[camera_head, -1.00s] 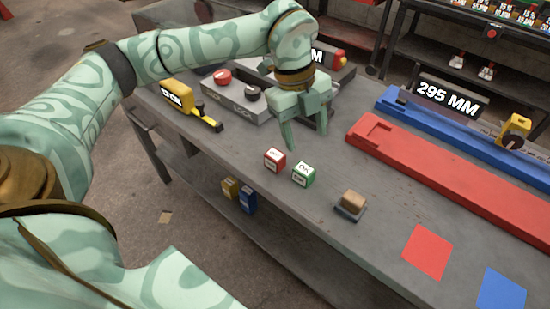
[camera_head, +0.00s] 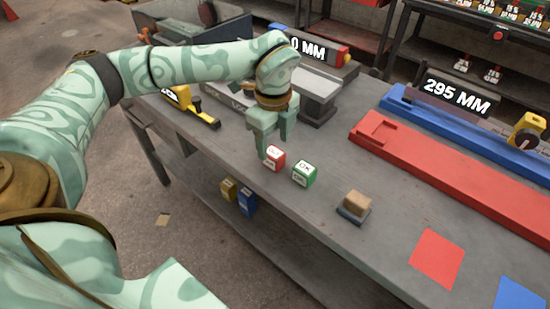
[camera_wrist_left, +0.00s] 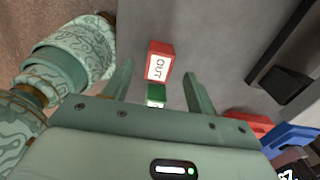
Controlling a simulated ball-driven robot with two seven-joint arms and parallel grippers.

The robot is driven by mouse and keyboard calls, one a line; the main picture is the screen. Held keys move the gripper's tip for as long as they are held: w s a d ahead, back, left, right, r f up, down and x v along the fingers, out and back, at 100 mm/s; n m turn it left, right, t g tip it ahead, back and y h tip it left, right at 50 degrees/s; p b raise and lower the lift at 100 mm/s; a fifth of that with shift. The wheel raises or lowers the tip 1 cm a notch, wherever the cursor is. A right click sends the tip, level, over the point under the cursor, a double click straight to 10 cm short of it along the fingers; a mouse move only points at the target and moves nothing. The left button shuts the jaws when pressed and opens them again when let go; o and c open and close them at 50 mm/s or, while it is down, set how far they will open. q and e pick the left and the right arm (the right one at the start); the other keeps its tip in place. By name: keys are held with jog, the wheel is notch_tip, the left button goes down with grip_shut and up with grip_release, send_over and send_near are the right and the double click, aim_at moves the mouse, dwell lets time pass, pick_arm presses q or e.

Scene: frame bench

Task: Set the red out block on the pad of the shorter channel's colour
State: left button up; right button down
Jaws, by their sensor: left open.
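The red out block (camera_head: 274,157) stands on the grey bench near its front edge, its white label reading OUT in the left wrist view (camera_wrist_left: 159,66). A green block (camera_head: 304,174) stands just to its right; it also shows in the left wrist view (camera_wrist_left: 156,95). My left gripper (camera_head: 273,148) is open just above the red block, its fingers apart and empty. The red channel (camera_head: 460,170) and the blue channel (camera_head: 470,138) lie at the right, partly cut off by the frame. A red pad (camera_head: 437,258) and a blue pad (camera_head: 520,294) lie at the front right.
A tan block on a dark base (camera_head: 354,205) stands between the green block and the red pad. A yellow tape measure (camera_head: 187,98) lies at the left. A sign reading 295 MM (camera_head: 457,96) stands behind the blue channel.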

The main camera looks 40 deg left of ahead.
aim_at(274, 152)
pick_arm(q)
notch_tip(274, 152, down, 4)
jog(key=shift+f+b, duration=0.25)
jog(key=shift+b, duration=0.5)
jog(key=shift+s+r, duration=0.1)
jog(key=shift+c, duration=1.2)
jog(key=c, duration=0.9)
jog(key=shift+c, duration=0.2)
